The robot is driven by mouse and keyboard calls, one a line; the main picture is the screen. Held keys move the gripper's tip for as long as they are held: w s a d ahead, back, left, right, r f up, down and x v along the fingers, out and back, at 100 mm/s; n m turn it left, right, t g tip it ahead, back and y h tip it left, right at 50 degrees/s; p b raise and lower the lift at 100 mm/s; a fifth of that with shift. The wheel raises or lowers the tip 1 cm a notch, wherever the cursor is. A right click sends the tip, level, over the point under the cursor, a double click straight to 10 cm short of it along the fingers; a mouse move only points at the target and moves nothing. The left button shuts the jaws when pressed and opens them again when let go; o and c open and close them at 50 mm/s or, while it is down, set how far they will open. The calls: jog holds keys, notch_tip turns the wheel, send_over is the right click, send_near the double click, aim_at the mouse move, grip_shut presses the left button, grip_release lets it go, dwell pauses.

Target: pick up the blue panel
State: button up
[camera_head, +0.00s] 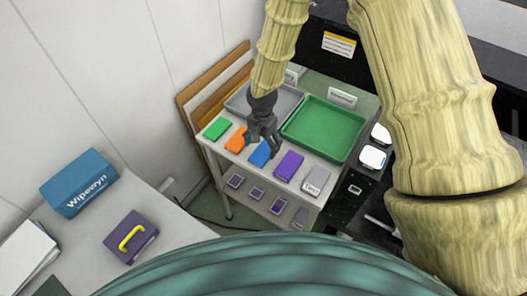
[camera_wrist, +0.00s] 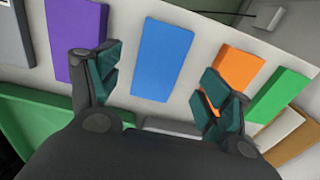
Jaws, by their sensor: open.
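The blue panel (camera_head: 260,154) lies flat on the small white table, in a row between the orange panel (camera_head: 236,140) and the purple panel (camera_head: 289,166). In the wrist view the blue panel (camera_wrist: 162,60) shows almost whole, ahead of my fingers and between them in the picture. My gripper (camera_head: 263,145) is over the row at the blue panel, its fingers partly covering it in the head view. In the wrist view my gripper (camera_wrist: 162,90) has its fingers spread wide with nothing between them. I cannot tell its exact height above the panel.
A green panel (camera_head: 217,129) and a grey labelled panel (camera_head: 315,181) end the row. Behind are a green tray (camera_head: 325,128) and a grey tray (camera_head: 287,101). A lower shelf holds several small items. A side table at left bears a blue box (camera_head: 79,184) and a purple box (camera_head: 131,237).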

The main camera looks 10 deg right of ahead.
aim_at(263, 153)
jog(key=shift+w+d+f+p, duration=0.15)
jog(key=shift+f+p, duration=0.25)
jog(key=shift+f, duration=0.4)
jog(key=shift+s+f, duration=0.2)
jog(key=shift+f, duration=0.45)
jog(key=shift+w+f+p, duration=0.15)
jog(key=shift+f+p, duration=0.15)
jog(key=shift+f, duration=0.15)
jog(key=shift+r, duration=0.1)
jog(key=shift+c, duration=0.4)
jog(key=c, duration=1)
